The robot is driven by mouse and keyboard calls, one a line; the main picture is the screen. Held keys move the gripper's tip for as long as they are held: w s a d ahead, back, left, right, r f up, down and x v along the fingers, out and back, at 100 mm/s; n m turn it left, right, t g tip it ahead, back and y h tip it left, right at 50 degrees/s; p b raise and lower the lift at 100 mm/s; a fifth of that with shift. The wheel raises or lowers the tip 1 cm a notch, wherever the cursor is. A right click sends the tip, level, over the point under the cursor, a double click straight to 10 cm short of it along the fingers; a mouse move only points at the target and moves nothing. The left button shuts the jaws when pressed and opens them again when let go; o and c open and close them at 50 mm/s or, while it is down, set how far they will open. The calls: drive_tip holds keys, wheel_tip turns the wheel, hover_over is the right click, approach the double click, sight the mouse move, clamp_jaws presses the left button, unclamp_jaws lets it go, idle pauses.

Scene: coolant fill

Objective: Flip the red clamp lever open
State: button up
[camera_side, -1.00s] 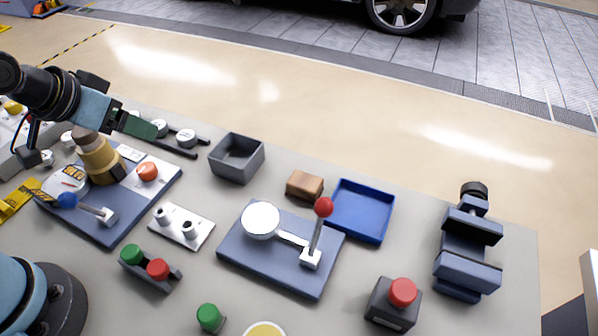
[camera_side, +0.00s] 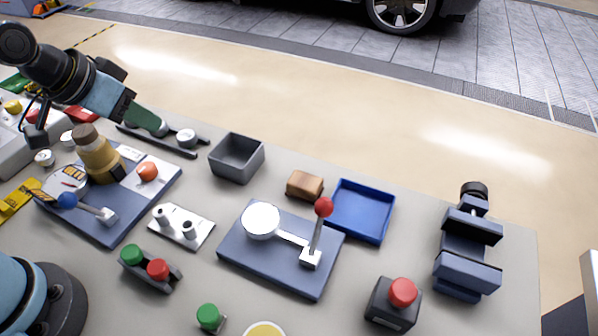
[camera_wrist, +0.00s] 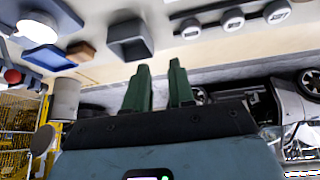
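The red clamp lever (camera_side: 323,207) is a grey handle with a red ball knob. It stands nearly upright from a white bracket (camera_side: 311,258) on a blue-grey base plate (camera_side: 252,265) in the middle of the side view. A round white disc (camera_side: 260,221) sits at the other end of its link. In the wrist view the red knob (camera_wrist: 12,76) shows at the left edge. My gripper (camera_side: 158,127) is far to the left of the lever, above the back of the bench. In the wrist view its green fingers (camera_wrist: 159,66) are apart with nothing between them.
A grey bin (camera_side: 237,159), a brown block (camera_side: 305,185) and a blue tray (camera_side: 362,212) lie behind the lever plate. A second plate has a blue-knobbed lever (camera_side: 66,201) and a tan bottle-like part (camera_side: 101,165). A vise (camera_side: 467,245) and a red button (camera_side: 403,292) stand right.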

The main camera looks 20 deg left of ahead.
drive_tip(key=w+d+m+h, duration=0.1)
drive_tip(key=d, duration=0.1)
drive_tip(key=w+d+r+m+g+h, duration=0.1)
drive_tip(key=d, duration=0.2)
drive_tip(key=w+d+r+m+g, duration=0.1)
drive_tip(key=d, duration=0.1)
drive_tip(key=shift+w+d+h, duration=0.15)
drive_tip(key=shift+w+h, duration=0.1)
drive_tip(key=shift+h, duration=0.15)
clamp_jaws()
drive_tip(key=w+d+m+g+h, duration=0.3)
drive_tip(key=d+m+g, duration=0.2)
drive_tip(key=d, duration=0.6)
drive_tip(key=shift+w+d+r+m, duration=0.15)
drive_tip(key=shift+d+r+m, duration=0.1)
drive_tip(key=shift+r+m, duration=0.35)
drive_tip(key=shift+f, duration=0.15)
